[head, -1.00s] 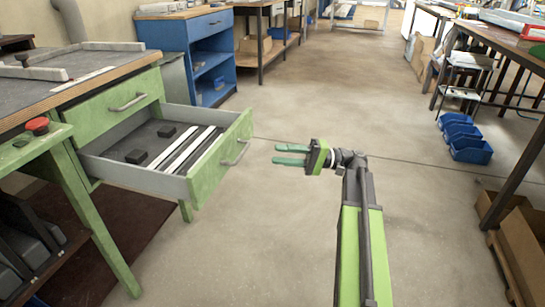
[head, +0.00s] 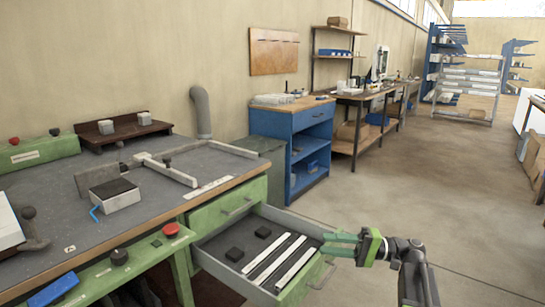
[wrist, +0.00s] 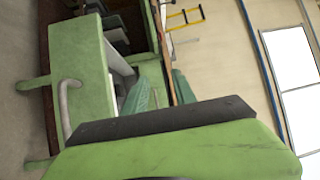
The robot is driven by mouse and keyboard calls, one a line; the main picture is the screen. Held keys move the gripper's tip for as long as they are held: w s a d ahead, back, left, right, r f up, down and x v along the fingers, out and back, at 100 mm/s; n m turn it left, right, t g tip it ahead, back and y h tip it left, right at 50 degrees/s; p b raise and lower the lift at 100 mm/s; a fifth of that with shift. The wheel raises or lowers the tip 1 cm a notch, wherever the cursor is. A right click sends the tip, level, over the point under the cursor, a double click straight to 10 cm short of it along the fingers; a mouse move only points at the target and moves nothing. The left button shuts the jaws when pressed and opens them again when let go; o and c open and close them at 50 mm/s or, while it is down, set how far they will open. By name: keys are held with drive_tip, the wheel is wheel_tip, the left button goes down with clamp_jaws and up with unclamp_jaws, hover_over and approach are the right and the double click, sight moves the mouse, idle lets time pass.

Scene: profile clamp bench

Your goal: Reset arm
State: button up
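My gripper (head: 328,244) has green fingers that stand apart with nothing between them. In the head view it points left, in front of the far right corner of the open drawer (head: 318,275); I cannot tell whether it touches. In the wrist view the two fingers (wrist: 162,92) show apart, partly hidden by the gripper's own body, with the green drawer front (wrist: 80,90) and its handle at the left. The drawer holds white strips (head: 276,256) and dark blocks (head: 249,243).
The green workbench (head: 230,165) fills the left, with a profile bar fixture (head: 166,170), a grey block (head: 115,196) and a red button (head: 171,229). A blue cabinet (head: 268,123) stands behind. The floor (head: 420,185) to the right is clear.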

drive_tip(key=s+a+r+g+h+p, duration=0.25)
drive_tip(key=a+r+h+p, duration=0.35)
drive_tip(key=p, duration=0.7)
drive_tip(key=s+a+r+g+h+p, duration=0.1)
drive_tip(key=s+a+r+h+p, duration=0.25)
drive_tip(key=a+r+p, duration=0.65)
drive_tip(key=d+f+t+h+p, duration=0.1)
drive_tip(key=d+f+h+p, duration=0.3)
drive_tip(key=d, duration=0.4)
drive_tip(key=s+d+f+t+h+p, duration=0.1)
drive_tip(key=d+f+h+p, duration=0.2)
drive_tip(key=d+h, duration=0.2)
drive_tip(key=d, duration=0.3)
drive_tip(key=shift+s+f+h+p, duration=0.2)
drive_tip(key=shift+f+h+p, duration=0.15)
drive_tip(key=shift+p, duration=0.05)
